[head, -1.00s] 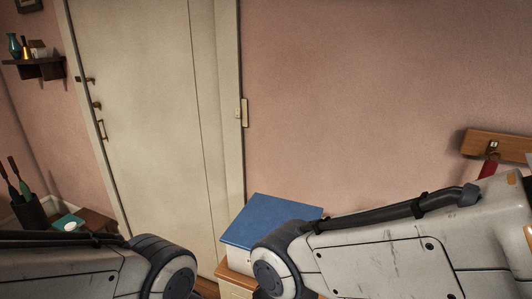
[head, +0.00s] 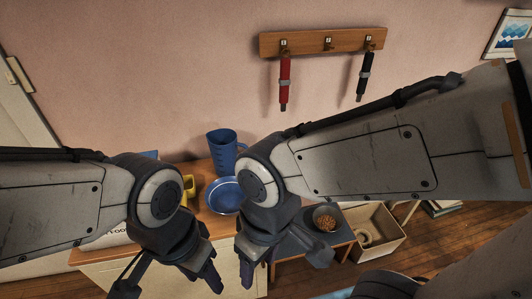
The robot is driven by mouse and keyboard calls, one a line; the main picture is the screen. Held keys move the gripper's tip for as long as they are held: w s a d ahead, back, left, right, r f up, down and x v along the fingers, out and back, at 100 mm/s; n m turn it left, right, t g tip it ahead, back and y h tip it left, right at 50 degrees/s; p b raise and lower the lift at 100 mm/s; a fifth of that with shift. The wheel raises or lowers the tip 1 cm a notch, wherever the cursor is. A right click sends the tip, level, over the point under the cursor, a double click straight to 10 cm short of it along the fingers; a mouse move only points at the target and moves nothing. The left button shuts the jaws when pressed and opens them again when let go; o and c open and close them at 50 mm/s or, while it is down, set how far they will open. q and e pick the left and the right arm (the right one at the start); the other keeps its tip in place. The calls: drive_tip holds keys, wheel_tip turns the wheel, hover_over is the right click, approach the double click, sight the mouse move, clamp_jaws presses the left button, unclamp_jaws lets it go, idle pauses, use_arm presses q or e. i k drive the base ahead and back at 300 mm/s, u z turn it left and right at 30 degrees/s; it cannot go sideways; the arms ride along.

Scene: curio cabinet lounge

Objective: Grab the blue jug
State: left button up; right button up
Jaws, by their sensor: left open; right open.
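The blue jug (head: 222,148) stands upright on the wooden cabinet top (head: 203,170) against the pink wall, in the middle of the head view. Its lower part is partly hidden. My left gripper (head: 170,284) is open and empty, low in the view, nearer to me and left of the jug. My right gripper (head: 284,266) is open and empty, nearer to me and right of the jug. Neither gripper touches the jug.
A blue bowl (head: 224,196) sits in front of the jug, and a yellow mug (head: 189,186) is at its left. A wall rack (head: 325,40) holds a red and a black hanging item. A lower dark table at right holds a bowl of brown pieces (head: 326,219), beside an open box (head: 382,250).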

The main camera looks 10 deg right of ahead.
sight(231, 156)
drive_tip(key=z, duration=0.05)
drive_tip(key=k, duration=1.15)
drive_tip(key=u, duration=0.6)
drive_tip(key=i, duration=1.5)
drive_tip(key=z, duration=0.9)
drive_tip(key=i, duration=0.4)
drive_tip(key=z, duration=0.2)
